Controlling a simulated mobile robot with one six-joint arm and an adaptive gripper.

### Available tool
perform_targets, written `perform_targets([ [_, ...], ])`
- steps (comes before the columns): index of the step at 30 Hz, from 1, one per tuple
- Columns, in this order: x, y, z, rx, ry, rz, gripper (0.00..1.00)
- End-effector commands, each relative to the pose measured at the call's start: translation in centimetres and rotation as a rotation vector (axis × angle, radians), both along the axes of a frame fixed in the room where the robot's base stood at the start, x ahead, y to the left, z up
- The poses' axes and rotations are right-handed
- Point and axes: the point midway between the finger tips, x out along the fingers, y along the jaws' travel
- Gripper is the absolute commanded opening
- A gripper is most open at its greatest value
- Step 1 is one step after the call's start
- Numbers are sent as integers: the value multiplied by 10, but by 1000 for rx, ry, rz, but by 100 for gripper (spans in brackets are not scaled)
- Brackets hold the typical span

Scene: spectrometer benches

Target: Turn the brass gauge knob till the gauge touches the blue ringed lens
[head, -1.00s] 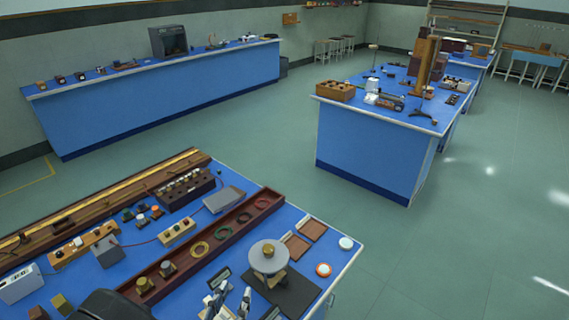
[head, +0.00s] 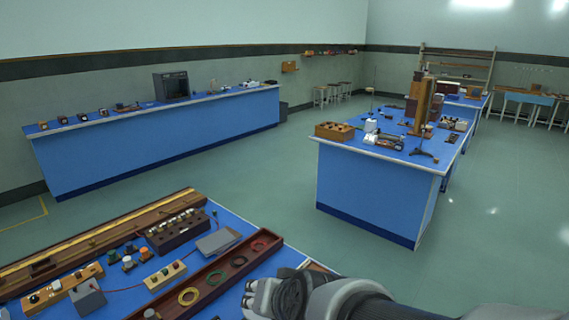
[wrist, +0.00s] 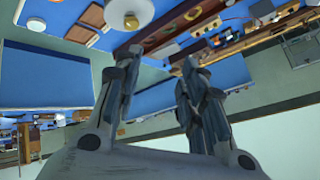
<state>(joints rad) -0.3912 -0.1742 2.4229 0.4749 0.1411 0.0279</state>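In the wrist view the gauge shows at the top edge as a pale round disc (wrist: 140,10) with a small brass knob (wrist: 131,22) at its centre. It is partly cut off by the frame. My gripper (wrist: 160,58) is open, its two fingers apart with nothing between them, and the gauge lies beyond them, not touched. In the head view my arm and gripper cover the bottom middle, and the gauge is not visible there. A small white round piece (wrist: 37,24) lies on the blue bench; I cannot make out a blue ring on it.
A long dark wooden tray (head: 205,287) with several coloured rings lies on the near bench, beside a grey box (head: 218,242) and a wooden rail (head: 100,240). Two brown square tiles show in the wrist view, one of them near the gauge (wrist: 93,15). Open floor separates the benches.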

Motion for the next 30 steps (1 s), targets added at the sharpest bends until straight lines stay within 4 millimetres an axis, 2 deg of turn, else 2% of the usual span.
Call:
perform_targets([
  [1, -16, -24, 4, -30, 10, 12, 38],
  [6, -87, -100, 2, -191, 106, 43, 38],
  [9, -125, -136, -4, -280, 168, 30, 38],
  [12, -155, -161, -10, -343, 219, 11, 38],
  [15, -171, -174, -12, -378, 251, -2, 38],
  [18, -177, -179, -13, -391, 265, -6, 38],
  [30, -177, -178, -13, -389, 264, -4, 38],
])
